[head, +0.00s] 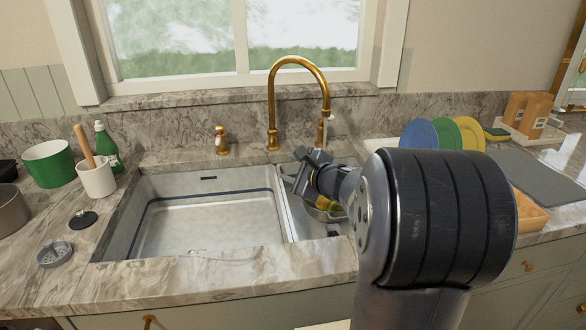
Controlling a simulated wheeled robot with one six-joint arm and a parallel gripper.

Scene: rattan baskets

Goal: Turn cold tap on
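A gold arched faucet (272,105) stands behind the sink, its spout curving right. A short gold tap with a white handle (221,139) stands left of it. A small pale upright part (330,118) shows near the spout's end; I cannot tell whether it is a second tap handle. No hot or cold marking is readable. My gripper (302,170) is above the sink's right part, in front of and below the spout's end, apart from the left tap. Its fingers are dark and small, so I cannot tell whether they are open. My arm hides part of the counter behind it.
The sink (205,215) has a wide empty left basin and a narrower right basin with yellow and green items. A white cup (97,180), green pot (50,165) and green bottle (106,147) stand left. Upright plates (420,135) stand right. The window is behind.

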